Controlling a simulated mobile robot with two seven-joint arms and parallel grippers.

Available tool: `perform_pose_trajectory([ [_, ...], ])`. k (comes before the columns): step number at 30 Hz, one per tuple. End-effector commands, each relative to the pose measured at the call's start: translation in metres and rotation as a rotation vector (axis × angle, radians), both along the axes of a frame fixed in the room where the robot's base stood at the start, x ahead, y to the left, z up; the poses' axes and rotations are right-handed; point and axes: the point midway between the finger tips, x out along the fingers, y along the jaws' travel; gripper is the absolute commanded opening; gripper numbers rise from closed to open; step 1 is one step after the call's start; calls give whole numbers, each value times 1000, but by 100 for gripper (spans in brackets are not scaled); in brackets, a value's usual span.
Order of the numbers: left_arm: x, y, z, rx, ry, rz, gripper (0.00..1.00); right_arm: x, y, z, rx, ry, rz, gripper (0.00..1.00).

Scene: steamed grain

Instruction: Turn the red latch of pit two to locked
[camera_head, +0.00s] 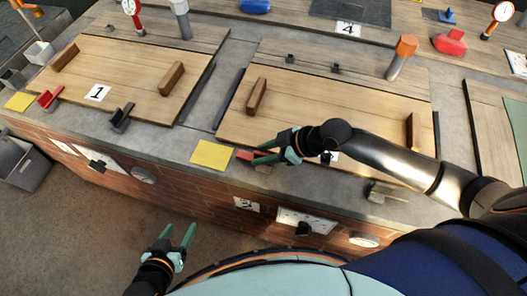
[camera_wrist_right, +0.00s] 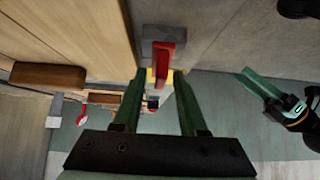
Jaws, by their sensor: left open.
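The red latch (camera_head: 245,155) of pit two sits on a grey block at the front edge of the pit, just right of a yellow card. In the right wrist view the red latch (camera_wrist_right: 168,62) stands just beyond the fingertips, roughly in line with the gap between them. My right gripper (camera_head: 264,155) is open, its fingers pointing left at the latch; contact cannot be made out. It partly covers the latch in the head view. My left gripper (camera_head: 180,238) is open and empty, low in front of the brick wall, away from the latch.
The wooden lid (camera_head: 330,105) of pit two has brown handles. A metal latch (camera_head: 385,193) lies to the right, under my right arm. The yellow card (camera_head: 212,153) is left of the red latch. Pit one has another red latch (camera_head: 50,97) and a dark latch (camera_head: 121,117).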

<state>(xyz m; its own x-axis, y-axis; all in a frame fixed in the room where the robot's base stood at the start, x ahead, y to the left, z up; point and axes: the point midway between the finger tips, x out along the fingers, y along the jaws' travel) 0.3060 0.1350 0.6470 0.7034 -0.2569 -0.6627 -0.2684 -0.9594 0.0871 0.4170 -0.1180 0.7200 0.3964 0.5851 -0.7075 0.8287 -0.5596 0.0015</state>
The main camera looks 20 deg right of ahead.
Motion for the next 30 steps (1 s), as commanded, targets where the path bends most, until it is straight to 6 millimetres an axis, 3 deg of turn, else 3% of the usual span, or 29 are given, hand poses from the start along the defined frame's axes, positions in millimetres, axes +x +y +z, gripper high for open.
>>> perform_pose_trajectory([
  [2, 0, 0, -1, 1, 2, 0, 62, 0, 0, 0, 0, 0, 0, 32],
  [10, -1, 0, -2, 1, 4, 0, 62, 0, 0, 0, 0, 0, 0, 1],
  [30, -6, 0, -5, 2, 15, -1, 62, -1, 0, 0, 0, 1, 1, 0],
])
